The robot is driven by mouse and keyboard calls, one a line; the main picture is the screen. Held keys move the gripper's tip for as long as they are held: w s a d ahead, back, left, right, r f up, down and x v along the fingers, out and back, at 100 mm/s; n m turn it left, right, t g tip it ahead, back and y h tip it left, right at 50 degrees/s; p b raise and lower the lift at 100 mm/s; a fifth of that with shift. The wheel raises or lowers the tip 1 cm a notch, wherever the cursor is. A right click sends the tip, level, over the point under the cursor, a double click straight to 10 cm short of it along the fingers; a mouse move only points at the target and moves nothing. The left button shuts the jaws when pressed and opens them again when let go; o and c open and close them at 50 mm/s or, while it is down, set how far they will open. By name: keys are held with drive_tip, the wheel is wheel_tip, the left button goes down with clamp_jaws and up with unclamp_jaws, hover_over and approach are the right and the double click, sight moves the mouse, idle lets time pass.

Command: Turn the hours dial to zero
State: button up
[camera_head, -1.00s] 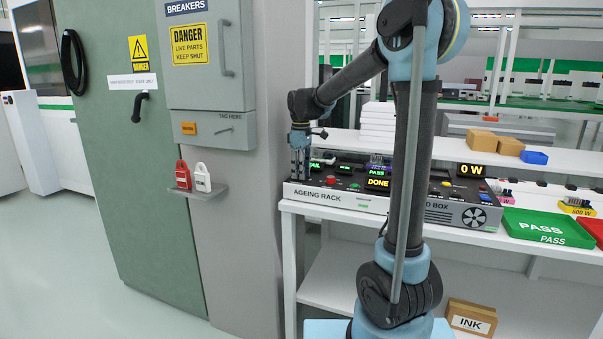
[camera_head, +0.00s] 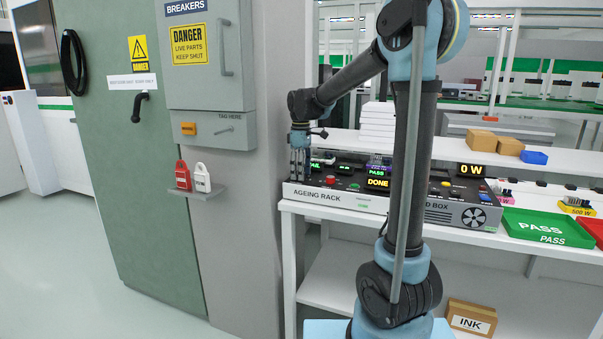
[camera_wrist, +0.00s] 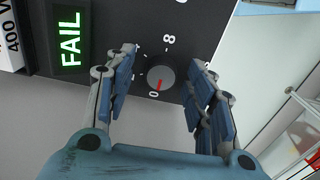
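The hours dial (camera_wrist: 161,74) is a small dark round knob on the dark panel of the ageing rack (camera_head: 325,197). In the wrist view its red pointer mark points down at, or very close to, the printed 0; an 8 is printed above it. My gripper (camera_wrist: 162,90) is open, with one finger on each side of the dial and a visible gap to it on both sides. In the head view my gripper (camera_head: 300,168) points down at the left end of the rack; the dial is hidden there.
A green FAIL display (camera_wrist: 71,38) sits left of the dial in the wrist view. In the head view, a yellow DONE display (camera_head: 377,183), a red button (camera_head: 330,180) and a load box (camera_head: 460,213) lie to the right. A grey breaker cabinet (camera_head: 205,60) stands close on the left.

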drive_tip(key=shift+r, duration=0.15)
wheel_tip(320, 180, up, 12)
idle(0.5)
drive_tip(key=shift+f, duration=0.2)
drive_tip(key=s+d+f+m, duration=0.4)
drive_tip(key=s+d, duration=0.5)
drive_tip(key=s+d+f+m+t, duration=0.1)
drive_tip(key=s+d+f+m, duration=0.4)
drive_tip(key=s+f, duration=0.6)
drive_tip(key=s+d+f+m+t, duration=0.1)
drive_tip(key=s+d+f+m, duration=0.4)
drive_tip(key=s+f, duration=0.6)
drive_tip(key=d, duration=0.2)
drive_tip(key=shift+s+d, duration=0.35)
